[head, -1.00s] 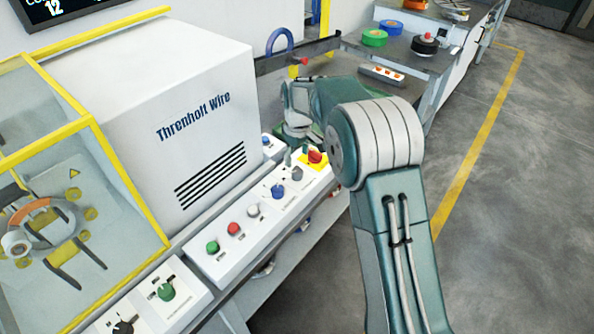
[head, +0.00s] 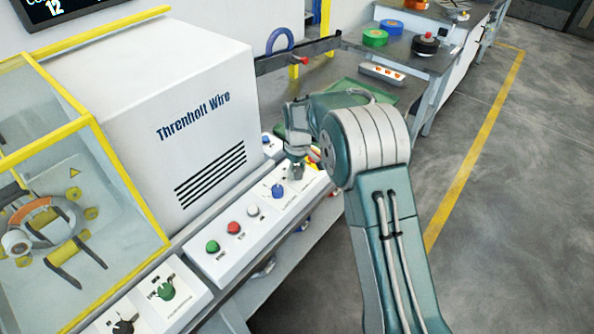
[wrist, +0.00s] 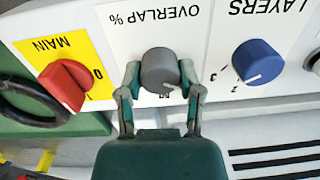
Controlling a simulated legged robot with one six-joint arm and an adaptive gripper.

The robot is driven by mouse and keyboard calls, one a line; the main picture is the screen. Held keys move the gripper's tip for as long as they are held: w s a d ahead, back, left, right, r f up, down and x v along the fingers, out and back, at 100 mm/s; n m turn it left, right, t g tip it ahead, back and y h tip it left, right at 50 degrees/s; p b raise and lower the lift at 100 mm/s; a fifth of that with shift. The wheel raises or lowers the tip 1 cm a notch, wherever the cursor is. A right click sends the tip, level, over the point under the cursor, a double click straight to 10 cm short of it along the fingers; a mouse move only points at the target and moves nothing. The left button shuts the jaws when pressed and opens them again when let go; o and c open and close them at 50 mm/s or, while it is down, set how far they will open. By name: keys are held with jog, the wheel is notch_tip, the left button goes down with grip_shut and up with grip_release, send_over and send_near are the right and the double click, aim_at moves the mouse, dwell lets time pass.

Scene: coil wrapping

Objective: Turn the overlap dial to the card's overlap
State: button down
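The grey overlap dial (wrist: 160,70) sits under the upside-down label "OVERLAP %" in the wrist view. Its pale pointer mark is toward the bottom of the picture. My gripper (wrist: 160,74) has one finger on each side of the dial, and I see no clear gap at either side. The scale around the dial is mostly hidden by the fingers and palm. In the head view my gripper (head: 294,172) is down at the panel's far end and covers most of the dial. I cannot find the card in these frames.
The blue layers knob (wrist: 259,62) and the red main switch (wrist: 66,84) flank the dial closely. Green (head: 212,247), red (head: 233,228) and white (head: 253,211) buttons line the panel. The white Threnholt Wire housing (head: 160,90) rises behind.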

jog(key=shift+f+m, duration=0.1)
jog(key=shift+m, duration=0.3)
jog(key=m, duration=0.4)
jog(key=shift+m, duration=0.4)
jog(key=m, duration=0.6)
jog(key=shift+s+f, duration=0.1)
dwell(0.3)
jog(key=shift+c, duration=1.3)
grip_release()
